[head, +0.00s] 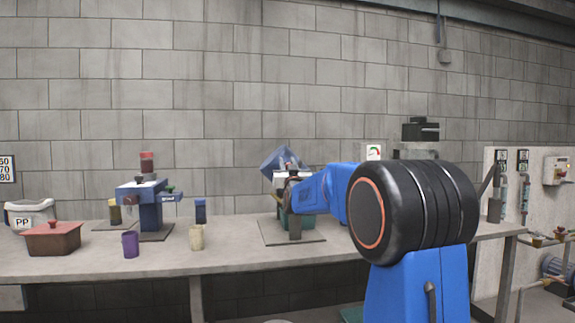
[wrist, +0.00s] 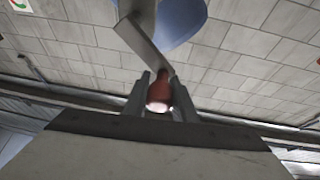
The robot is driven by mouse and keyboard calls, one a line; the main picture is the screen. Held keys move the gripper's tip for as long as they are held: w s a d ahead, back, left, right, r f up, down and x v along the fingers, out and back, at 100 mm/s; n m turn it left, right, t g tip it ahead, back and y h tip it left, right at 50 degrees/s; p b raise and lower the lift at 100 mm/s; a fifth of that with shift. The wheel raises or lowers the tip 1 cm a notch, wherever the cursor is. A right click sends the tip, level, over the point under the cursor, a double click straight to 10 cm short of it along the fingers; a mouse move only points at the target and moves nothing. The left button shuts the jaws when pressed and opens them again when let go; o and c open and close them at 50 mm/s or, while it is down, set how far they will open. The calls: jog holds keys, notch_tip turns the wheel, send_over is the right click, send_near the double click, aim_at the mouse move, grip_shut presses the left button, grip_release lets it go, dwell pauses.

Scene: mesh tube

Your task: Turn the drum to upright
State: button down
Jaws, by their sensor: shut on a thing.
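The drum (head: 279,160) is a translucent blue vessel on a machine at the bench's middle; it looks tilted, with its upper end to the left. Part of it shows at the top of the wrist view (wrist: 182,18). A flat grey crank bar (wrist: 142,42) runs from beside the drum to a red handle (wrist: 158,91). My gripper (wrist: 160,100) is shut on this red handle, one finger on each side. In the head view my blue arm hides much of the machine and the handle.
A blue machine (head: 150,207) with a red-topped column stands to the left. A purple cup (head: 130,244), a cream cup (head: 196,237) and a brown lidded box (head: 53,239) are near the bench front.

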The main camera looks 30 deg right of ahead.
notch_tip(320, 180, down, 9)
jog(key=a+n+y, duration=0.3)
jog(key=n+y, duration=0.6)
jog(key=n, duration=1)
jog(key=s+d+f+n+g, duration=0.1)
jog(key=d+f+n+g, duration=0.4)
jog(key=n, duration=0.7)
jog(key=shift+d+f+g+h, duration=0.25)
jog(key=shift+d+g+h, duration=0.05)
jog(key=shift+d, duration=0.45)
